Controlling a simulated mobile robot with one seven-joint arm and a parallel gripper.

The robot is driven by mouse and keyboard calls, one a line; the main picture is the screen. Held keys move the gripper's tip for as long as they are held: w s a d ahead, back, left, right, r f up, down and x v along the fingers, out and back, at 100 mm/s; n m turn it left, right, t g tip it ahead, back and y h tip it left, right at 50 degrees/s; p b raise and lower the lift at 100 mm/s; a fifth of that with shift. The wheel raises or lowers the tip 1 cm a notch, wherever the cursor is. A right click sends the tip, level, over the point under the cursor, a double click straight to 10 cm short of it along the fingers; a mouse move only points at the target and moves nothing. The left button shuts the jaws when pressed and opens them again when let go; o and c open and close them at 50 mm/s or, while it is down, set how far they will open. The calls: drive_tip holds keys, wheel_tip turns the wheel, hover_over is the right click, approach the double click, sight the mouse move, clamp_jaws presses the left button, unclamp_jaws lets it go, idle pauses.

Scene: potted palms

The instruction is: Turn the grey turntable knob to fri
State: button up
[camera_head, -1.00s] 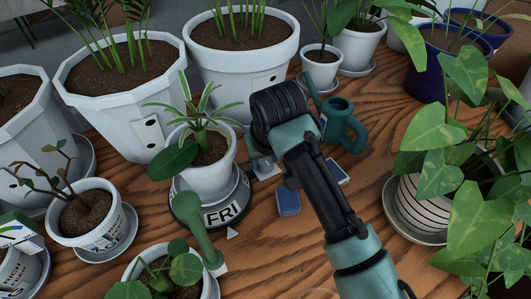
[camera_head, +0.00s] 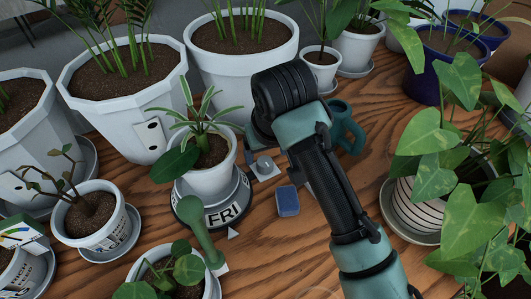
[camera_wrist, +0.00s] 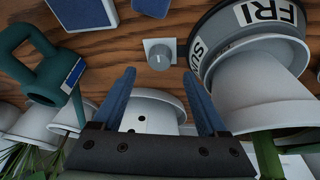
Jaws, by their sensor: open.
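The grey knob (camera_head: 264,166) sits on a small light plate right of the turntable; it also shows in the wrist view (camera_wrist: 160,55), with a line on its top. The dark turntable (camera_head: 184,212) bears a white potted plant (camera_head: 208,178). Its white FRI label faces front, close to a small white pointer (camera_head: 234,234), which sits slightly right of the label's middle. In the wrist view, FRI and part of SU show on the turntable rim (camera_wrist: 240,45). My gripper (camera_wrist: 158,73) is open and empty, its blue fingers apart and short of the knob. In the head view my arm mostly hides it.
A teal watering can (camera_head: 343,128) stands behind my arm. A blue block (camera_head: 288,201) lies in front of the knob. A green upright tool (camera_head: 203,234) stands before the turntable. Several potted plants crowd the left, back and right. Bare wood lies at front centre.

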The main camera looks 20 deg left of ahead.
drive_tip(key=p+v, duration=0.1)
drive_tip(key=v, duration=0.6)
drive_tip(key=shift+r, duration=0.15)
drive_tip(key=w+a+r+t+y, duration=0.1)
drive_tip(key=r+t+y, duration=0.15)
drive_tip(key=r, duration=0.55)
drive_tip(key=w+a+r+m+t+y, duration=0.1)
drive_tip(key=w+a+r+t+y, duration=0.1)
drive_tip(key=r+t, duration=0.35)
drive_tip(key=w+a+r+t+y, duration=0.1)
drive_tip(key=r+t+y, duration=0.1)
drive_tip(key=r, duration=0.7)
drive_tip(key=s+d+r+m+t+h, duration=0.3)
drive_tip(key=s+d+r+t+h, duration=0.1)
drive_tip(key=s+d+r+t, duration=0.35)
drive_tip(key=s+d+r+m+t+h, duration=0.4)
drive_tip(key=d+r+t, duration=0.2)
drive_tip(key=d+r, duration=0.35)
wheel_tip(320, 180, up, 23)
drive_tip(key=h+p, duration=0.1)
drive_tip(key=p, duration=2.1)
drive_tip(key=shift+s+r, duration=0.2)
drive_tip(key=shift+r, duration=0.05)
